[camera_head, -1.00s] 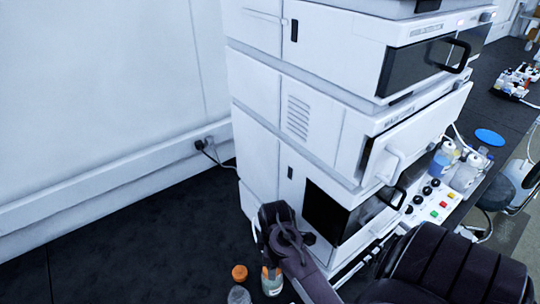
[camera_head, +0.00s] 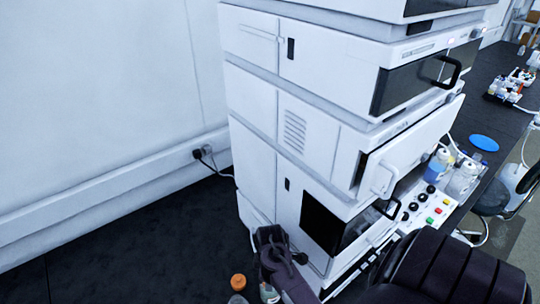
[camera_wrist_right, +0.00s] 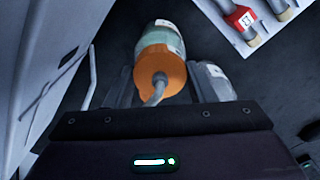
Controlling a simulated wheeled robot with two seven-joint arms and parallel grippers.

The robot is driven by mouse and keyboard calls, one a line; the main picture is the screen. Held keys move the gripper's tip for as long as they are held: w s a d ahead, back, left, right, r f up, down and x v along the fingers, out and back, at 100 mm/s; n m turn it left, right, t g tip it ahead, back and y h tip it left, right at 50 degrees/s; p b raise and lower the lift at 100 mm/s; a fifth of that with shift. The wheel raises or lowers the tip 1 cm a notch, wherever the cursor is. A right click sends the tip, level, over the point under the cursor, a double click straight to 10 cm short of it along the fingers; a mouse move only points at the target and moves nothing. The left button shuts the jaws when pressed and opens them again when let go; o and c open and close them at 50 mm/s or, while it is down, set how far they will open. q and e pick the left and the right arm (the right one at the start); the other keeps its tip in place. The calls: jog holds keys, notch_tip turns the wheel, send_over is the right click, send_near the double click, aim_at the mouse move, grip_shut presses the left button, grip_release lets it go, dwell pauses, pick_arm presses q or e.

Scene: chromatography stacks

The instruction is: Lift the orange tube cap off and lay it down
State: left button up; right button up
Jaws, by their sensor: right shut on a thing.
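In the right wrist view, the orange cap (camera_wrist_right: 163,70) has a thin tube (camera_wrist_right: 158,90) rising from its top. Its clear bottle (camera_wrist_right: 160,44), with a pale label, shows directly beyond it; I see no gap between cap and bottle. My right gripper (camera_wrist_right: 166,82) is shut on the orange cap, with one finger on each side. In the head view, this bottle (camera_head: 268,293) is at the bottom edge, mostly hidden by my right wrist. A second orange cap (camera_head: 238,281) sits on a bottle (camera_head: 238,299) to its left. My left gripper is not in view.
The white instrument stack (camera_head: 262,147) stands close behind my right wrist. The dark bench (camera_head: 130,250) is clear to the left, up to the wall.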

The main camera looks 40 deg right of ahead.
jog(key=shift+c, duration=0.8)
jog(key=shift+r, duration=0.55)
jog(key=shift+a+r, duration=0.25)
jog(key=shift+r, duration=0.4)
jog(key=shift+a+r, duration=0.25)
jog(key=shift+r, duration=0.35)
jog(key=w+a+r, duration=0.1)
jog(key=a+r, duration=0.1)
jog(key=a, duration=1.3)
jog(key=w+a+r, duration=0.2)
jog(key=a, duration=1.3)
jog(key=shift+w+a, duration=0.25)
jog(key=shift+a, duration=0.15)
